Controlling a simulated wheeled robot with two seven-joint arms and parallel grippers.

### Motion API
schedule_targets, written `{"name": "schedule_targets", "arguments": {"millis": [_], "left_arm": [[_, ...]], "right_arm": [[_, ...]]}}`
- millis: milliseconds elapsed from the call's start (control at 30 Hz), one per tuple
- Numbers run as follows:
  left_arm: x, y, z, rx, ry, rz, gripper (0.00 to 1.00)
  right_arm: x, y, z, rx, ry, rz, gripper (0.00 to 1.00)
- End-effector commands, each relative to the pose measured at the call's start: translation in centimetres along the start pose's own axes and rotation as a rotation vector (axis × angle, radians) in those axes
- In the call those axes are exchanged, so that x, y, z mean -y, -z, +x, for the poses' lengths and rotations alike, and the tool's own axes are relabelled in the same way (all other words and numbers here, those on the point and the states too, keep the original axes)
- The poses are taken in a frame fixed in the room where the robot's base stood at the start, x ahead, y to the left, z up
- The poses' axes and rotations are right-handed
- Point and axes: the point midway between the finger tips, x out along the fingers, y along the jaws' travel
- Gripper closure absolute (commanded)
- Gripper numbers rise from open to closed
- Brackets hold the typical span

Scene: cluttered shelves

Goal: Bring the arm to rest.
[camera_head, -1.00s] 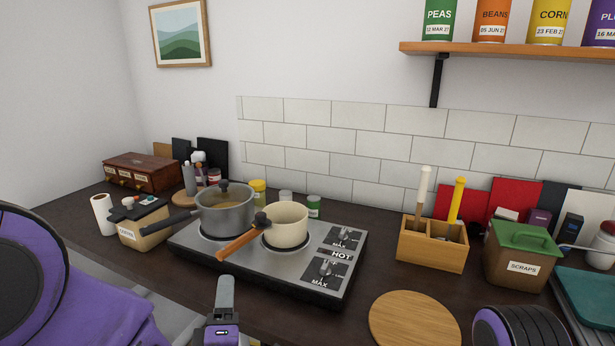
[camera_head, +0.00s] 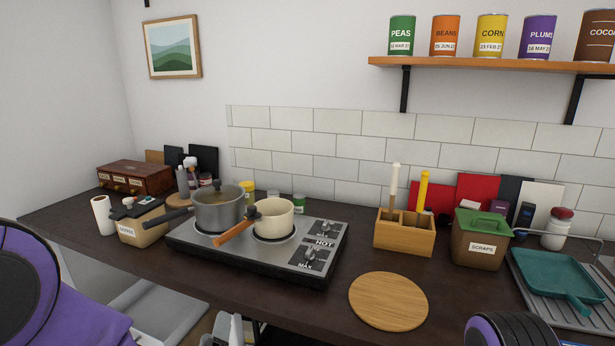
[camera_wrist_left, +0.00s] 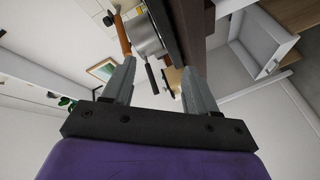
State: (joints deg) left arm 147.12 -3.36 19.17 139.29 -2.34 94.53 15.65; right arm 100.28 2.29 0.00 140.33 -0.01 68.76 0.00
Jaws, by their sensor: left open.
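My left gripper (camera_head: 233,330) shows only in part at the bottom edge of the head view, in front of the counter's front edge and below the hob. In the left wrist view, its two grey fingers (camera_wrist_left: 160,78) stand apart with nothing held between them. The wrist view is turned sideways, with the hob and pots beyond the fingers. My left arm's purple links fill the lower left of the head view. Part of my right arm shows at the bottom right; its gripper is out of view.
A hob (camera_head: 265,262) bears a grey pot (camera_head: 218,214) and a cream saucepan (camera_head: 274,216), whose orange-brown handle points toward the front left. A round board (camera_head: 388,302), utensil box (camera_head: 404,236), scraps bin (camera_head: 478,246) and teal pan (camera_head: 550,276) are to the right.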

Motion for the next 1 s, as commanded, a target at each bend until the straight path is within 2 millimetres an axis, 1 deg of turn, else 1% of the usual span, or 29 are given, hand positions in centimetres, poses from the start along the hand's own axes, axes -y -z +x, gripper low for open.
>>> {"name": "schedule_targets", "arguments": {"millis": [33,167,267,333,367,400,433,467,500,567,600,700,800,867,1000], "left_arm": [[1.7,-0.6,-0.1,0.031,0.043,0.051,0.42],[6.8,-2.3,-0.7,0.131,0.163,0.191,0.42],[11.5,-3.6,-1.9,0.225,0.270,0.296,0.42],[15.6,-4.6,-3.5,0.307,0.360,0.374,0.42],[17.6,-5.0,-4.5,0.348,0.404,0.407,0.42],[20.4,-5.5,-6.1,0.407,0.467,0.453,0.42],[22.6,-5.9,-7.5,0.454,0.518,0.485,0.42],[24.8,-6.1,-9.1,0.500,0.569,0.515,0.42],[27.4,-6.3,-11.3,0.557,0.635,0.545,0.42],[30.8,-6.4,-14.5,0.624,0.725,0.576,0.42],[32.6,-6.3,-16.5,0.655,0.777,0.587,0.42],[35.5,-6.2,-20.3,0.708,0.867,0.605,0.42],[36.5,-6.6,-22.3,0.742,0.902,0.609,0.42],[36.7,-6.6,-22.7,0.748,0.908,0.610,0.42],[36.7,-6.6,-22.7,0.748,0.908,0.610,0.42]], "right_arm": [[0.0,0.0,0.0,0.000,0.000,0.000,0.58],[0.0,0.0,0.0,0.001,0.000,0.000,0.58],[0.0,0.0,0.0,0.001,0.000,0.000,0.58],[0.0,0.0,0.0,0.001,0.000,0.000,0.58],[0.0,0.0,0.0,0.001,0.000,0.000,0.58],[0.0,0.0,0.0,0.001,0.000,0.000,0.58],[0.0,0.0,0.0,0.001,0.000,0.000,0.58],[0.0,0.0,0.0,0.001,0.000,0.000,0.58],[0.0,0.0,0.0,0.001,0.000,0.000,0.58],[0.0,0.0,0.0,0.001,0.000,0.000,0.58],[0.0,0.0,0.0,0.001,0.000,0.000,0.58],[0.0,0.0,-0.1,0.001,0.000,0.000,0.58],[0.0,0.0,-0.1,0.001,0.000,0.000,0.58],[0.0,0.0,-0.1,0.001,0.000,0.000,0.58],[0.0,0.0,-0.1,0.001,0.000,0.000,0.58]]}}
